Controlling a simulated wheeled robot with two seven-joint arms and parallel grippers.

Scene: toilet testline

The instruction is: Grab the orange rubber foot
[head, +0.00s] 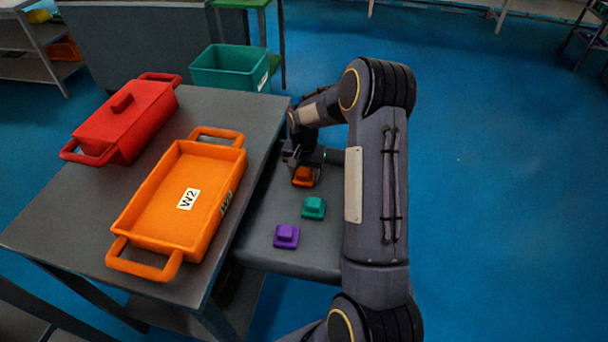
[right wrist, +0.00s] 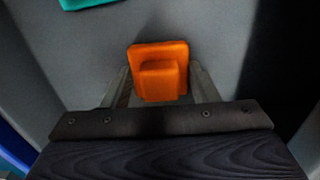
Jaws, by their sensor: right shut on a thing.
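The orange rubber foot (head: 303,178) is a small block with a wider flat base on the grey side table. My right gripper (head: 305,168) is over it, pointing down. In the right wrist view the orange rubber foot (right wrist: 158,70) sits between the two fingers of my right gripper (right wrist: 162,88), which are shut on its raised part. I cannot tell whether its base still touches the table. My left gripper is not in view.
A teal foot (head: 314,208) and a purple foot (head: 286,236) lie nearby on the side table (head: 310,262). An orange tray (head: 160,205) marked W2 and a red box (head: 125,120) stand on the left table. A green bin (head: 230,70) is behind.

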